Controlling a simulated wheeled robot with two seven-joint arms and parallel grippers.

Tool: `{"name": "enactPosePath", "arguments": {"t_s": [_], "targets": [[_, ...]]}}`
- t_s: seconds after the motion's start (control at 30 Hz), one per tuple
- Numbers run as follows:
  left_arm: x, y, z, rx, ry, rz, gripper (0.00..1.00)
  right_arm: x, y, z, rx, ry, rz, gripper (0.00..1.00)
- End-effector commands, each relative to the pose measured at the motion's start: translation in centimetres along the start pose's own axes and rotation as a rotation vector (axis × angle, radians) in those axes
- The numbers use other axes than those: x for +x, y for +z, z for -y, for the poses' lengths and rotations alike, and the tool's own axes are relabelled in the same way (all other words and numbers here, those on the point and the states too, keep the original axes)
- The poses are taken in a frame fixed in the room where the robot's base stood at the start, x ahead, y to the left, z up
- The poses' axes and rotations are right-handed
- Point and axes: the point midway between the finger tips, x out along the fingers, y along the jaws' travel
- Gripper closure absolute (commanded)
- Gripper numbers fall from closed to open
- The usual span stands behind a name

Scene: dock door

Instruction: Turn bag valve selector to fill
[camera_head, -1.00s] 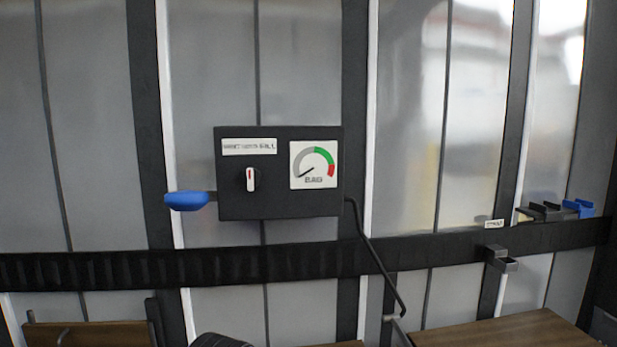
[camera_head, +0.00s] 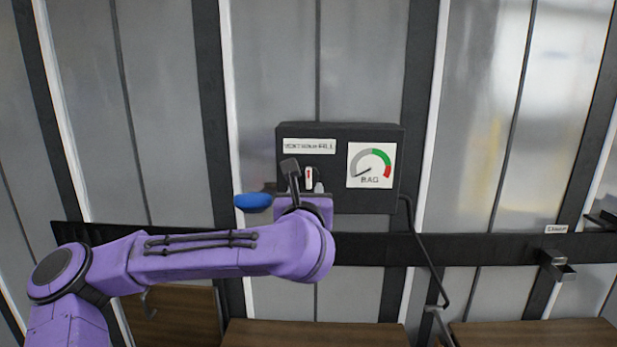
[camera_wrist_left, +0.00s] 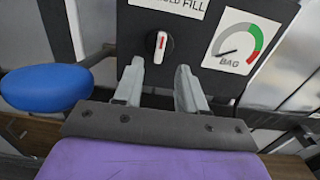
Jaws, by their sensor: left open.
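The black valve box (camera_head: 338,190) hangs on the wall. Its selector knob (camera_head: 309,178) is black with a white face and red mark; it also shows in the left wrist view (camera_wrist_left: 159,44), pointing nearly straight up, slightly tilted. A label (camera_head: 309,145) above it ends in "FILL". A gauge marked BAG (camera_head: 371,165) is right of the knob, its needle at the low left end. My left gripper (camera_head: 305,174) is in front of the box; in the wrist view its two fingers (camera_wrist_left: 160,70) are apart, just below the knob and on either side of it. My right gripper is not seen.
A blue handle (camera_head: 253,202) sticks out at the box's left side. A black hose (camera_head: 425,250) runs down from its right side. A dark rail (camera_head: 480,247) crosses the wall below, with a small grey bracket (camera_head: 553,264). Wooden surfaces (camera_head: 310,332) stand low down.

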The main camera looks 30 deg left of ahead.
Motion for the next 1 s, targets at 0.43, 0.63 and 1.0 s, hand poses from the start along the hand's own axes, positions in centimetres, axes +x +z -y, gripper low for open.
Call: {"name": "enactPosePath", "arguments": {"t_s": [0.43, 0.63, 1.0], "targets": [[7.6, 0.1, 0.1, 0.006, -0.002, -0.002, 0.6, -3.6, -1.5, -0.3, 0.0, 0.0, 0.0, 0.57], [7.8, -0.1, 0.1, 0.006, -0.002, -0.001, 0.6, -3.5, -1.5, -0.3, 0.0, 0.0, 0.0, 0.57], [7.8, -0.1, 0.1, 0.007, -0.002, -0.001, 1.0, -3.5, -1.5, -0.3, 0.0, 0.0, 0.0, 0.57]]}}
